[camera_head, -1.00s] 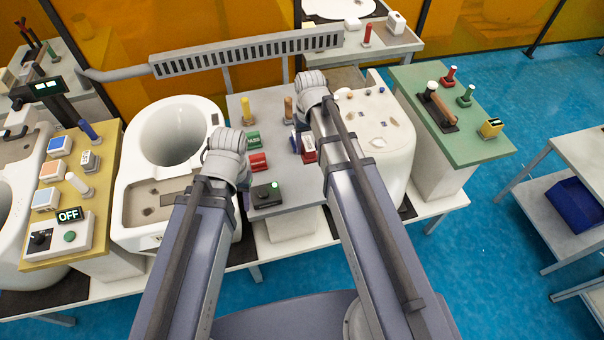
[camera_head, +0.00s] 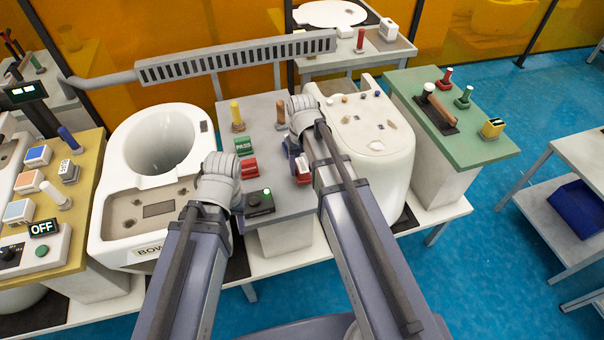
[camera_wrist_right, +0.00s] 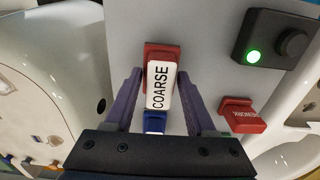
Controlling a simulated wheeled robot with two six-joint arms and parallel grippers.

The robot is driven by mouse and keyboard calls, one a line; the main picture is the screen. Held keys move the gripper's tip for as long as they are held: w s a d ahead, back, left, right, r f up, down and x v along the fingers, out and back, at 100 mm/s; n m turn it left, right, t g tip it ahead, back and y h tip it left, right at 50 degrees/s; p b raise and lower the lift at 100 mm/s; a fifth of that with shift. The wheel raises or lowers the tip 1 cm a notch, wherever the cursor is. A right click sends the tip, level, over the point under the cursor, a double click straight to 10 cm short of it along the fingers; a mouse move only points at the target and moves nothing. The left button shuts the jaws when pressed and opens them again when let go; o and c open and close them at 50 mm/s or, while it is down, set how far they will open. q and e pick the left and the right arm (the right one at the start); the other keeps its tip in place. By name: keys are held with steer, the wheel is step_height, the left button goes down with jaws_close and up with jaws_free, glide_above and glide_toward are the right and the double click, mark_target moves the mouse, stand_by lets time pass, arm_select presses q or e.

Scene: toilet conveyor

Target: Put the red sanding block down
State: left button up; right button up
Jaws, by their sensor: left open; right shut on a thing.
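In the head view the block (camera_head: 303,170) shows beside my right wrist, over the right edge of the grey panel (camera_head: 277,195). I cannot tell whether the block touches the panel. My left gripper (camera_head: 236,208) is open over the left edge of the same panel, its fingers mostly hidden by the wrist.
A red REWORK stamp (camera_wrist_right: 242,115), a green PASS stamp (camera_head: 244,146) and a black box with a lit green button (camera_head: 260,202) stand on the grey panel. White toilet bowls stand on both sides. A green-topped bench (camera_head: 470,140) is at the right.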

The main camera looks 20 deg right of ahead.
mark_target(302, 164)
arm_select(q)
steer(key=shift+f, duration=0.75)
arm_select(e)
steer(key=shift+f, duration=0.75)
arm_select(q)
steer(key=shift+b, duration=0.3)
arm_select(e)
steer(key=shift+f, duration=0.2)
arm_select(q)
steer(key=shift+f, duration=0.15)
arm_select(e)
steer(key=o, duration=1.2)
arm_select(q)
steer(key=shift+r, duration=0.2)
arm_select(e)
steer(key=shift+r, duration=0.2)
step_height(302, 164, up, 12)
steer(key=p, duration=1.2)
arm_select(q)
step_height(302, 164, up, 12)
arm_select(e)
steer(key=s+a+n+h, duration=0.1)
steer(key=s+a+n, duration=0.2)
steer(key=s+a, duration=0.7)
steer(key=s, duration=0.4)
steer(key=shift+s+a, duration=0.15)
steer(key=shift+a, duration=0.1)
arm_select(q)
steer(key=shift+f, duration=0.1)
